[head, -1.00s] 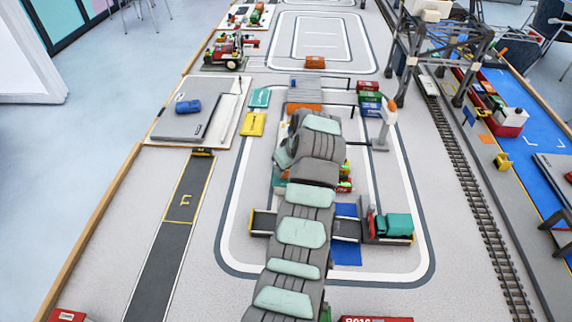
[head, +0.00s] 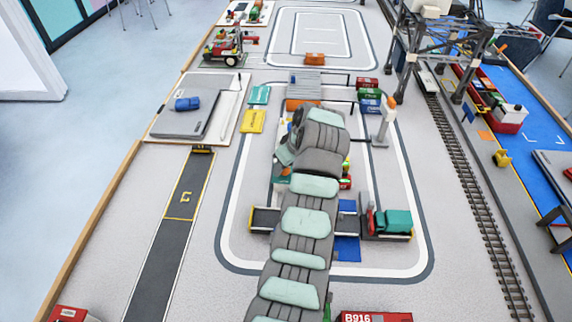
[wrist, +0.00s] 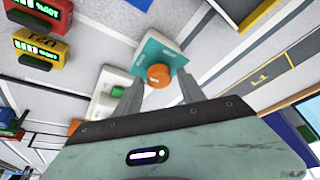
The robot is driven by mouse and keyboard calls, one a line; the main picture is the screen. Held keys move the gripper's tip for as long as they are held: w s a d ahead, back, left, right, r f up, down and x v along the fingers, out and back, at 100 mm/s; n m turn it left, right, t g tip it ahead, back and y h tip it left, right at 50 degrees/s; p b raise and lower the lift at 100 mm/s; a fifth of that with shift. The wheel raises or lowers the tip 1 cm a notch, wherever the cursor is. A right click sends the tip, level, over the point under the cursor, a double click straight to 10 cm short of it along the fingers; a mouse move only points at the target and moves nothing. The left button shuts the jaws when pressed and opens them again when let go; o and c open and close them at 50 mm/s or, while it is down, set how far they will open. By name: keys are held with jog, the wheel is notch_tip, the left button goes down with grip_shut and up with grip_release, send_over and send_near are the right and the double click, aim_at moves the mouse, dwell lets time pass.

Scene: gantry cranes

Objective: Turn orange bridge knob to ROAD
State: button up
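The orange knob (wrist: 158,75) sits on a teal block (wrist: 155,53) in the wrist view. My gripper (wrist: 160,84) is open, with one finger to the left and one to the right of the knob in the picture. I cannot tell whether either finger touches it. No ROAD marking is readable. In the head view my arm hides the knob and my gripper.
A pale block with a green button (wrist: 117,91) is close beside the left finger in the wrist view. Red (wrist: 40,12) and yellow (wrist: 40,47) blocks lie at the upper left. In the head view, a teal-loaded truck (head: 394,222) stands right of my arm.

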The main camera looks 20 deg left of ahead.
jog(key=shift+o, duration=0.3)
jog(key=p+v, duration=0.4)
jog(key=v, duration=0.7)
jog(key=shift+f, duration=0.1)
jog(key=shift+w+p, duration=0.15)
jog(key=shift+p, duration=0.2)
